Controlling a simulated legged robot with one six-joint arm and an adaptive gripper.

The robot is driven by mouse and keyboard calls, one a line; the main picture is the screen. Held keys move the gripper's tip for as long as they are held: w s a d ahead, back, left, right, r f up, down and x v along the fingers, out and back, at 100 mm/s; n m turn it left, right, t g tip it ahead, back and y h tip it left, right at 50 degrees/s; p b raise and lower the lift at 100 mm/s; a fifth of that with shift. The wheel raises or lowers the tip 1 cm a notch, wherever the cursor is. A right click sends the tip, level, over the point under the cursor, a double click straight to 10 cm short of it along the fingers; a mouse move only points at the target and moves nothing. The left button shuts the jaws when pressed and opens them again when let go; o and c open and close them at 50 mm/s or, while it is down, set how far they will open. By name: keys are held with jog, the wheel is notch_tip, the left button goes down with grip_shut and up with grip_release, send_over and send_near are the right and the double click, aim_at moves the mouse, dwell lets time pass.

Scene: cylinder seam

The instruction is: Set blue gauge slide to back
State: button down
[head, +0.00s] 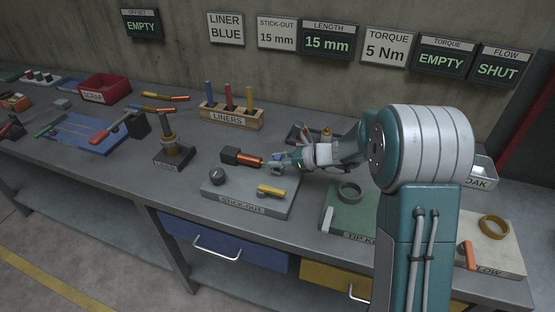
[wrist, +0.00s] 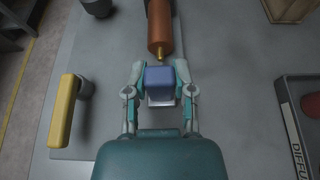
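The blue gauge slide (wrist: 160,78) is a small blue block between my gripper's fingers in the wrist view. My gripper (wrist: 160,74) has a finger against each side of the block, with little or no gap. A pale piece shows just below the block. The brass tip (wrist: 158,52) of a copper-coloured cylinder (wrist: 160,28) points at the block's far side and seems to meet it. In the head view my gripper (head: 283,160) is at the back right of the grey STICK-OUT plate (head: 230,199), beside the copper cylinder (head: 248,159). The slide is mostly hidden there.
A yellow handle (head: 271,191) and a dark knob (head: 217,175) stand on the plate. A green plate with a dark ring (head: 349,191) is to the right. The LINERS rack (head: 232,118) is behind. A dark tray (wrist: 296,130) lies right of my gripper.

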jog(key=shift+s+d, duration=0.3)
jog(key=shift+d, duration=0.55)
jog(key=shift+s+d, duration=0.35)
jog(key=shift+d, duration=0.45)
jog(key=shift+s+d, duration=0.3)
jog(key=shift+d, duration=0.55)
jog(key=shift+c, duration=2.2)
grip_release()
jog(key=shift+d, duration=0.1)
jog(key=shift+s+d, duration=0.1)
jog(key=v, duration=1.1)
jog(key=shift+s+d, duration=0.1)
jog(key=shift+d, duration=0.3)
